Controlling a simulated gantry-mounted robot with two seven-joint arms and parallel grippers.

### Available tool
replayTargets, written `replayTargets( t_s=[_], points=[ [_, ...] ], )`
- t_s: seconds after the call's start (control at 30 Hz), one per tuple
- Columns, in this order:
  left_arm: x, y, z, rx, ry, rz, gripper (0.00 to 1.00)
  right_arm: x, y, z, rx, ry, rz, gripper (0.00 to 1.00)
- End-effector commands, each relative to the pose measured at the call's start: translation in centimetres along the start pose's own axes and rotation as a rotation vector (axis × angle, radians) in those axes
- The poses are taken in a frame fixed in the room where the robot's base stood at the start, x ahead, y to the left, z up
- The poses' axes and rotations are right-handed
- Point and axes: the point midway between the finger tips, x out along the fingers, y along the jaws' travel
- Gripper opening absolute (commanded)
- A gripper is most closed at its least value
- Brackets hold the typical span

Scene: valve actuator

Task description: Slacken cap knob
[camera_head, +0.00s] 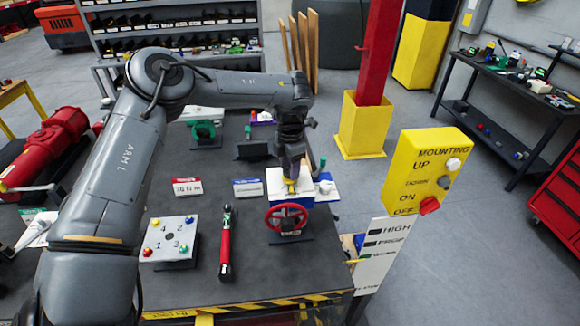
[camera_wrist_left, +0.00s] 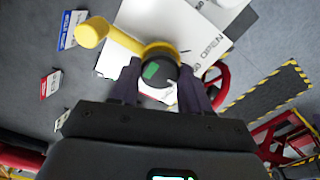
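The cap knob, a dark round cap with a green mark (camera_wrist_left: 158,70), sits in a yellow ring with a yellow lever (camera_wrist_left: 92,32) sticking out to the upper left in the wrist view. It stands over a white plate with dark lettering (camera_wrist_left: 205,40). My left gripper (camera_wrist_left: 160,82) has one finger on each side of the cap, close against it; whether they press on it I cannot tell. In the head view my left gripper (camera_head: 291,176) points down over the white unit (camera_head: 275,184), where only a little yellow shows. My right gripper is not in view.
A red handwheel (camera_head: 286,218) stands in front of the white unit. A red-handled tool (camera_head: 225,245) and a white plate with numbered coloured knobs (camera_head: 169,238) lie left. A yellow control box (camera_head: 427,172) stands at the right. Two small signs (camera_head: 187,186) stand behind.

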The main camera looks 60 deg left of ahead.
Motion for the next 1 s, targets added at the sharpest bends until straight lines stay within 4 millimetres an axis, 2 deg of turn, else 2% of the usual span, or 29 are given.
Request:
replayTargets(
  t_s=[0.03,0.13,0.57,1.0],
  points=[
    [0.0,0.0,0.0,0.000,0.000,0.000,0.29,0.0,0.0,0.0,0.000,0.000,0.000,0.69],
    [0.0,0.0,0.0,0.000,0.000,0.000,0.16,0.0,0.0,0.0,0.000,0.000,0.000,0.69],
    [0.1,0.0,0.1,-0.097,-0.001,0.002,0.16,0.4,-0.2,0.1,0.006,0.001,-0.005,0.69],
    [0.1,0.0,0.0,-0.471,-0.001,0.001,0.16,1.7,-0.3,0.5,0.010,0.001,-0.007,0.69]
  ],
)
